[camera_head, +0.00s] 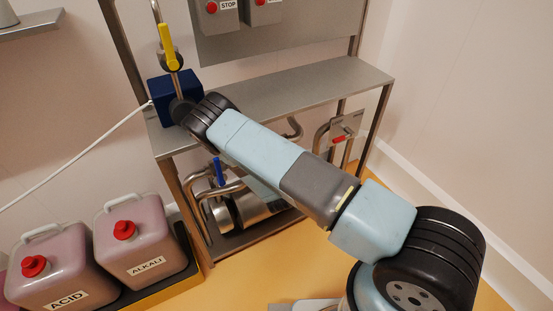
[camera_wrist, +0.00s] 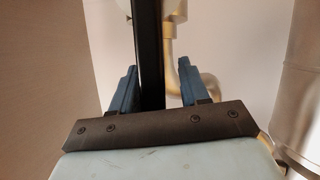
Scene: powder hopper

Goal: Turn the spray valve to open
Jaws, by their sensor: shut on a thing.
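My gripper (camera_wrist: 158,80) shows in the wrist view as two blue fingers, one on each side of a dark upright bar (camera_wrist: 149,35). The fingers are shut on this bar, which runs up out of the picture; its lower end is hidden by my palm. In the head view my arm reaches to the upper left, and I cannot make out the fingers there. Valve handles in the head view are a yellow one (camera_head: 168,47) on an upright pipe, a blue one (camera_head: 219,171) and a red one (camera_head: 338,139). No label tells which is the spray valve.
A dark blue box (camera_head: 160,91) with a white cable stands on the metal bench (camera_head: 285,92). ACID (camera_head: 60,265) and ALKALI (camera_head: 140,240) cans stand at the lower left. In the wrist view, a metal cylinder (camera_wrist: 300,80) is at the right and a bent pipe (camera_wrist: 208,85) behind the fingers.

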